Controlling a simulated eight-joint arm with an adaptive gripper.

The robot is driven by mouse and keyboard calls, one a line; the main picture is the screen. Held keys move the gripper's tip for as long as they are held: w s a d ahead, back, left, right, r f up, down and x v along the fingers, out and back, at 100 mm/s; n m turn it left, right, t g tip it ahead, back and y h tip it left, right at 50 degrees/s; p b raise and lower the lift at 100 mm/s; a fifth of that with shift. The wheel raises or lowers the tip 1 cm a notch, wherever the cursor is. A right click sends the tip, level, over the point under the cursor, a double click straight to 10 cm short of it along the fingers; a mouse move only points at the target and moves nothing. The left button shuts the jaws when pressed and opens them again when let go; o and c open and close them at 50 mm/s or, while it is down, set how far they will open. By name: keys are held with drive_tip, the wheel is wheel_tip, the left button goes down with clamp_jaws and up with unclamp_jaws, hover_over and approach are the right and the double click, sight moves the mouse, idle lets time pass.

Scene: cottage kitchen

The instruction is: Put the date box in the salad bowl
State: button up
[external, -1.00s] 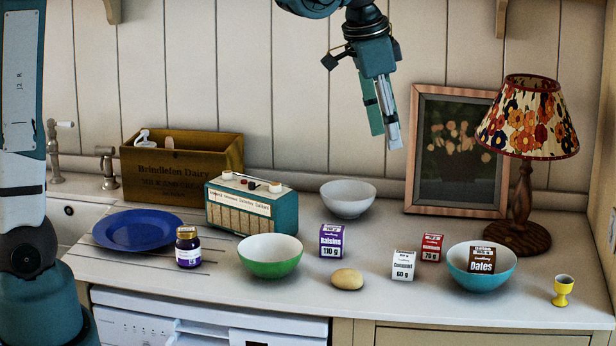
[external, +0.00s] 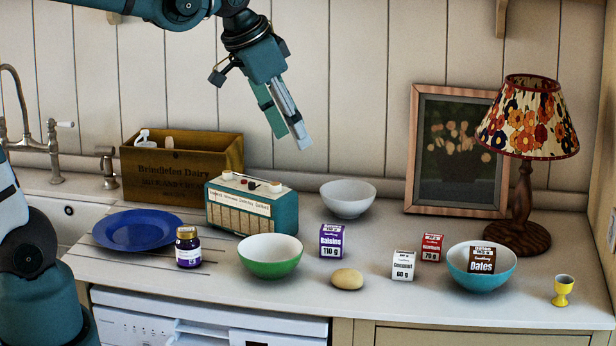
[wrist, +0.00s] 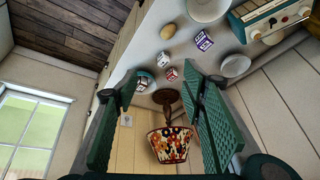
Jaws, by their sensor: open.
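The brown date box (external: 482,258), with "Dates" on its label, sits in the turquoise bowl (external: 480,279) at the right of the counter. A green bowl (external: 270,260) stands empty near the middle, and a white bowl (external: 348,197) stands empty behind it. I cannot tell from looks alone which bowl is the salad bowl. My gripper (external: 289,128) is open and empty, high above the counter, left of and well above the date box. In the wrist view the turquoise bowl (wrist: 147,87) is partly hidden behind a finger.
Raisins box (external: 332,240), coconut box (external: 403,265), red box (external: 431,247) and potato (external: 347,279) stand between the bowls. Lamp (external: 525,130), framed picture (external: 458,140) and yellow egg cup (external: 563,290) are at right. Radio (external: 250,208), jar (external: 188,247), blue plate (external: 137,229) and crate (external: 180,165) are left.

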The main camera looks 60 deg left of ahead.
drive_tip(key=s+a+f+n+t, duration=0.1)
drive_tip(key=s+f, duration=0.2)
drive_tip(key=s, duration=0.4)
drive_tip(key=s+a+f+n+t, duration=0.1)
drive_tip(key=s+f, duration=0.2)
drive_tip(key=s, duration=0.4)
drive_tip(key=shift+s+a, duration=0.2)
drive_tip(key=shift+a, duration=0.2)
